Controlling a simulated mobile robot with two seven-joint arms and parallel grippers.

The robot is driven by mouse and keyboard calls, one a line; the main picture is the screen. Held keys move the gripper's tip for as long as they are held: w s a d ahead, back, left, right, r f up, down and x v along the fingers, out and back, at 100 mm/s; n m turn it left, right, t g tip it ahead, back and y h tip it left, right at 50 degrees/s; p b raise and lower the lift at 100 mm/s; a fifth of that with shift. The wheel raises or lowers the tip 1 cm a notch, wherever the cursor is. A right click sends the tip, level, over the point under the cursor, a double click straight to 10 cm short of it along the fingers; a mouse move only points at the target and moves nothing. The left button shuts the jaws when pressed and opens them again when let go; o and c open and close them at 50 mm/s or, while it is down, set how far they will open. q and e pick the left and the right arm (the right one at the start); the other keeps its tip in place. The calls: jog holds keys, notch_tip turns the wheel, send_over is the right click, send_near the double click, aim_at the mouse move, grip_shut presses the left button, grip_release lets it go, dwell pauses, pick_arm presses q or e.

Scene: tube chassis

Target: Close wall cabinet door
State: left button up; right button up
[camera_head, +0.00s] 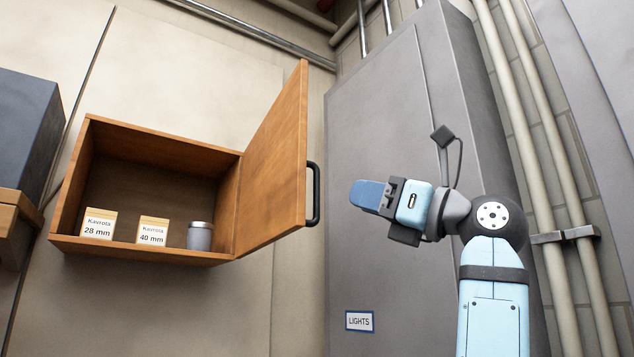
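The wooden wall cabinet (215,163) hangs on the wall at the left, with its inside in view. Its door (272,165) is hinged on the right side and stands wide open, swung out from the box. A dark handle (314,194) is on the door's outer face near its free edge.
Inside the cabinet stand two labelled blocks (98,224) (153,231) and a grey canister (200,236). A tall grey metal cabinet (377,130) with a "LIGHTS" label (359,321) stands behind my arm. Pipes (545,150) run at the right. A dark box (22,125) is at far left.

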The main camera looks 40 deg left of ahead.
aim_at(318, 188)
pick_arm(q)
jog(key=x, duration=0.3)
jog(key=p+x, duration=0.1)
jog(key=x, duration=0.2)
jog(key=p+x, duration=0.1)
jog(key=x, duration=0.2)
jog(key=shift+w+a, duration=0.4)
jog(key=shift+a, duration=0.05)
jog(key=shift+w+a, duration=0.15)
jog(key=shift+w, duration=0.05)
jog(key=shift+s, duration=0.1)
grip_shut()
